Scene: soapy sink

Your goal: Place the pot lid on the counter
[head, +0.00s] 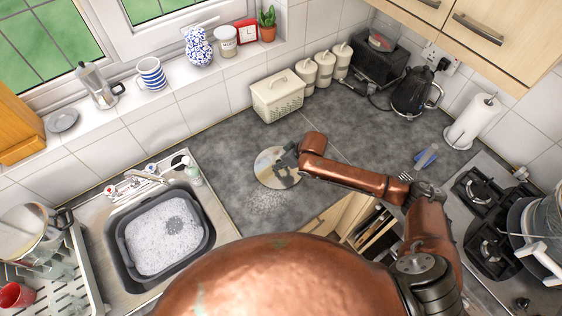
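The pot lid (265,181) is a round, pale disc with a light rim, lying flat at or just above the grey counter, right of the sink. I cannot tell whether it touches the counter. My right gripper (284,163) is over the lid's middle and right side and hides part of it, including any knob. Its fingers are too small and dark to show whether they are closed on the lid. My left gripper is not in view.
The sink holds a dark basin (121,247) of foamy water. A whitish speckled patch (268,203) marks the counter below the lid. A cream bread bin (277,99), canisters and a kettle (413,92) line the back. The gas hob (483,205) is at right. Open counter surrounds the lid.

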